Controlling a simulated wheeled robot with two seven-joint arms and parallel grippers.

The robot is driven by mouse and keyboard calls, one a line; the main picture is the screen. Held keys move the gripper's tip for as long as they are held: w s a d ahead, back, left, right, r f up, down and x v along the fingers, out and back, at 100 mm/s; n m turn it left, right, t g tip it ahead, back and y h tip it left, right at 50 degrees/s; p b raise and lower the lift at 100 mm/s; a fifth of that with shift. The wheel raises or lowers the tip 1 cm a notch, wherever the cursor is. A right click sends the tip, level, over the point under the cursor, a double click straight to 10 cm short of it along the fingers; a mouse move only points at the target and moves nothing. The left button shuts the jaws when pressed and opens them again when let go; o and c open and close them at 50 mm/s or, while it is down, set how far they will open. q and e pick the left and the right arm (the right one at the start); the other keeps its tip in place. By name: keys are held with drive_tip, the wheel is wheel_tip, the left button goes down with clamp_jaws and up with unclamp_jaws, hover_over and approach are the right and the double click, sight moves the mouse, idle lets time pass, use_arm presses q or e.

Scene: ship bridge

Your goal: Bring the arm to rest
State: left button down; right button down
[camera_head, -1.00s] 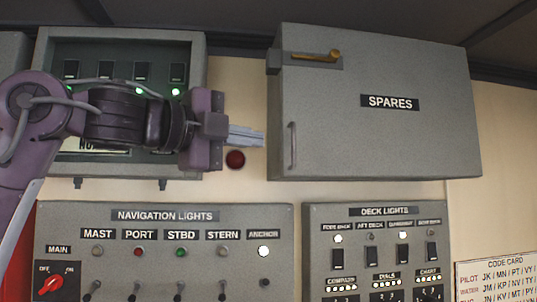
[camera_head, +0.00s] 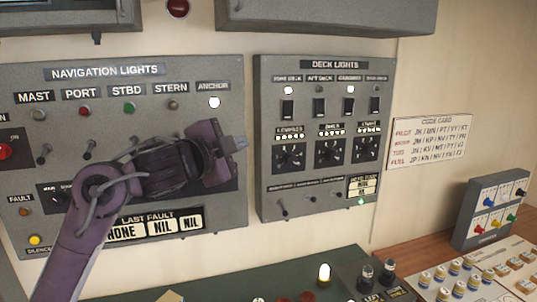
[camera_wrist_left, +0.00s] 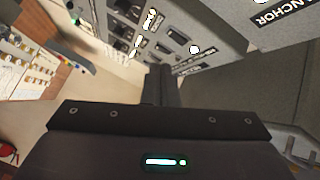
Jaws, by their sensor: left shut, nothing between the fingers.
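My left arm comes in from the lower left in the head view, and its purple left gripper (camera_head: 238,143) points right. It is in front of the right edge of the navigation lights panel (camera_head: 60,110), just left of the deck lights panel (camera_head: 262,150). The gripper is shut and holds nothing. In the left wrist view its dark closed fingers (camera_wrist_left: 160,85) point toward the wall, with the deck lights panel tilted beyond them. My arm hides part of the navigation panel's lower switches. My right gripper is in neither view.
A code card (camera_head: 430,140) hangs on the wall to the right. A desk below carries a console (camera_head: 230,275) with a lit lamp (camera_head: 324,272), a small switch box (camera_head: 468,238) and several small items at the far right. The spares cabinet (camera_head: 330,14) is above.

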use_arm(q)
drive_tip(key=s+a+f+n+g+y, duration=0.1)
drive_tip(key=s+a+f+n+y, duration=0.15)
drive_tip(key=f, duration=0.75)
drive_tip(key=s+a+f+n+g+y, duration=0.15)
drive_tip(key=s+f+n, duration=0.25)
drive_tip(key=f, duration=0.6)
drive_tip(key=s+a+f+n+g+y, duration=0.15)
drive_tip(key=s+f+n, duration=0.25)
drive_tip(key=f, duration=0.5)
drive_tip(key=s+a+f+n+g+y, duration=0.1)
drive_tip(key=s+a+f+n+g, duration=0.25)
drive_tip(key=s+f, duration=0.6)
drive_tip(key=s+a+f+n+g+y, duration=0.3)
drive_tip(key=s+f, duration=0.4)
drive_tip(key=s, duration=0.6)
wheel_tip(320, 180, down, 31)
drive_tip(key=s+a+g+h+b, duration=0.1)
drive_tip(key=g+b, duration=0.1)
drive_tip(key=b, duration=0.3)
drive_tip(key=s+a+f+b, duration=0.2)
drive_tip(key=s+f, duration=0.8)
drive_tip(key=f, duration=0.2)
drive_tip(key=s+a+f+g+b, duration=0.1)
drive_tip(key=s+f+b, duration=0.1)
drive_tip(key=s+f, duration=0.8)
wheel_tip(320, 180, down, 3)
drive_tip(key=shift+s+a+r+m, duration=0.1)
drive_tip(key=shift+s+a+m, duration=0.25)
drive_tip(key=shift+s+m, duration=0.05)
